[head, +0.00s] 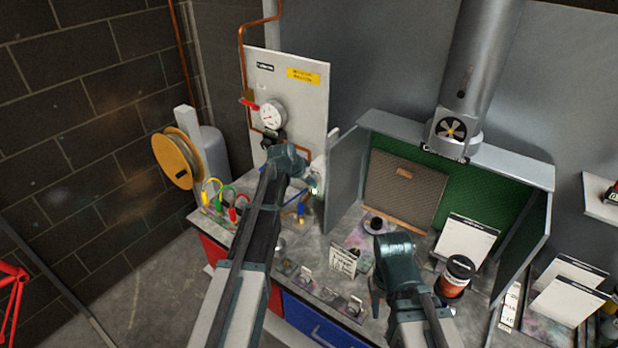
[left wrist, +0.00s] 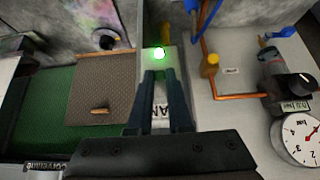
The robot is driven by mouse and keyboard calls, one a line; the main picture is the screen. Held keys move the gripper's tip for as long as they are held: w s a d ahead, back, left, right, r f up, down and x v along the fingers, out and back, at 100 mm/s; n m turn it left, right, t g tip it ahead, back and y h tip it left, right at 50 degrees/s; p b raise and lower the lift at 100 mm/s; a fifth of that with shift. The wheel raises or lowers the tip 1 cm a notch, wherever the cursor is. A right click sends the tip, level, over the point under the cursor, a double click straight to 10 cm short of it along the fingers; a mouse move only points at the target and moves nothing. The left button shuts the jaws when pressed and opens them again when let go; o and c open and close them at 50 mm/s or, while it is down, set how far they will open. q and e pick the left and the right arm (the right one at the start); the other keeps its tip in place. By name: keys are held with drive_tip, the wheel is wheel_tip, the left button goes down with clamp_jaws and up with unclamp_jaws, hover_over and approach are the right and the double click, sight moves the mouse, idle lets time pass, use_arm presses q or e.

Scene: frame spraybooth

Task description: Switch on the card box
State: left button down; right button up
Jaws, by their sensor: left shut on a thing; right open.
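A pale switch box (left wrist: 147,62) with a lit green lamp (left wrist: 159,53) is in the left wrist view. A label ending in "AN" (left wrist: 163,112) shows between my left fingers. My left gripper (left wrist: 160,76) is at this box, its fingertips close together just below the lamp. It is shut on a small part there, which the fingers hide. In the head view my left gripper (head: 306,181) is beside the upright panel, left of the booth. My right gripper (head: 378,285) is over the bench front, open, its fingertips partly hidden. No thing is clearly marked as a card box.
The open booth (head: 530,172) has a green back, a brown mesh panel (head: 403,190) and a fan (head: 450,130) under a duct. A gauge (head: 272,114) and copper pipe are left of it. A dark-lidded jar (head: 455,277) and white cards (head: 466,240) stand near my right gripper.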

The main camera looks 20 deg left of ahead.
use_arm(q)
drive_tip(key=shift+w+r+g, duration=0.1)
drive_tip(key=shift+g, duration=0.2)
drive_tip(key=c, duration=0.8)
unclamp_jaws()
drive_tip(key=shift+c, duration=0.2)
drive_tip(key=shift+r, duration=0.1)
drive_tip(key=p+v, duration=0.6)
drive_tip(key=v, duration=0.1)
drive_tip(key=shift+p, duration=0.3)
